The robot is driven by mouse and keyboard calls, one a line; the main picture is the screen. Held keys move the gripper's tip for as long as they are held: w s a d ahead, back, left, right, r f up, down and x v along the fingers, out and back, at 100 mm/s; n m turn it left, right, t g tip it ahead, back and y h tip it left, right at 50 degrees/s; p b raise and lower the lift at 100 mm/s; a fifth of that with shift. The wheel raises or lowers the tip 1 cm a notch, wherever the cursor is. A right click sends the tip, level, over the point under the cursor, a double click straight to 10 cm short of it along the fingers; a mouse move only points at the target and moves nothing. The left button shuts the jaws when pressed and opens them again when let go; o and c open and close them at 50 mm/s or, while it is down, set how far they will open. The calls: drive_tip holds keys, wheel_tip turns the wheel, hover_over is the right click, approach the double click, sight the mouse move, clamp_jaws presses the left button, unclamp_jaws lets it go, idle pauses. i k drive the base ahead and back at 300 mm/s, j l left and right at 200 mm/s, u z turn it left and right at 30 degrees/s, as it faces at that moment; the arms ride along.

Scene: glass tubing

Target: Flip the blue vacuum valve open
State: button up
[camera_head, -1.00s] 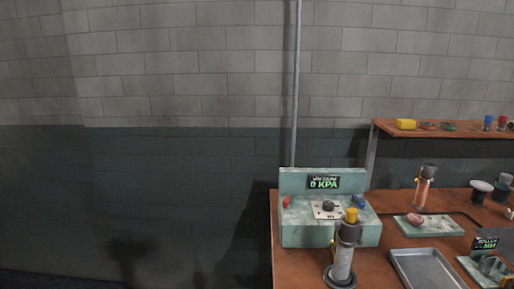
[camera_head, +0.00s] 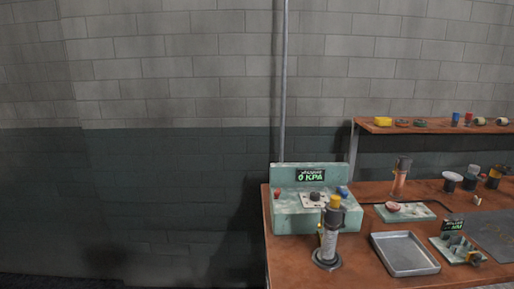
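The blue vacuum valve (camera_head: 343,192) is a small blue handle on the right end of the pale green vacuum station (camera_head: 288,219). The station stands at the left end of the bench, and its display (camera_head: 311,176) reads 0 KPA. A red part (camera_head: 277,195) sits at the station's left end, and a dark knob (camera_head: 315,197) is on a light plate in its middle. The valve is too small to tell its exact handle angle. My gripper is not in view.
A yellow-topped cylinder on a round base (camera_head: 328,240) stands before the station, partly hiding its right front. A grey metal tray (camera_head: 404,255) lies right of it. A shelf (camera_head: 440,129) with several items runs behind. Open floor and bare wall lie left.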

sight(345, 194)
drive_tip(key=k, duration=0.2)
drive_tip(key=i+l+z, duration=0.35)
drive_tip(key=i+z, duration=0.15)
drive_tip(key=i+l+z, duration=0.1)
drive_tip(key=i+z, duration=0.35)
drive_tip(key=i, duration=0.05)
